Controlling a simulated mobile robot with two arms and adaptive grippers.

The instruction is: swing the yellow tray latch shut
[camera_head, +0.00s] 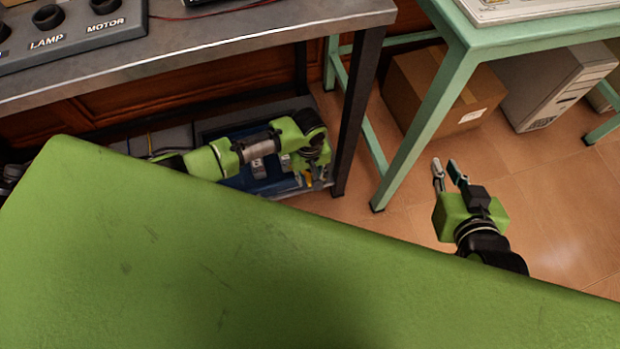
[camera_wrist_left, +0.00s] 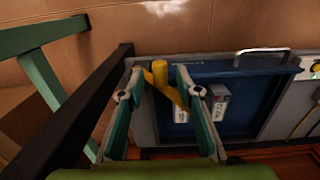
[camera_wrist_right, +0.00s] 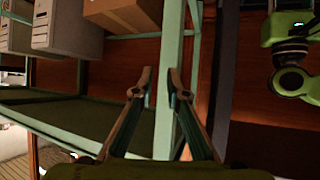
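The yellow latch shows in the left wrist view (camera_wrist_left: 160,74) as a short upright cylinder with a flat arm slanting down to the right, at the edge of the blue tray (camera_wrist_left: 238,85). My left gripper (camera_wrist_left: 158,82) is open, with one finger on each side of the latch; I cannot tell whether either touches it. In the head view a small bit of the yellow latch (camera_head: 308,180) shows below my left wrist, and the left fingertips are hidden. My right gripper (camera_head: 449,168) is open and empty over the floor, also seen in the right wrist view (camera_wrist_right: 160,75).
The tray has a metal handle (camera_wrist_left: 262,51) and holds white blocks (camera_wrist_left: 205,105). It sits below the metal-topped bench (camera_head: 200,50), close to a dark bench leg (camera_head: 358,100). A green table (camera_head: 450,85), a cardboard box (camera_head: 425,90) and a computer case (camera_head: 550,85) stand right.

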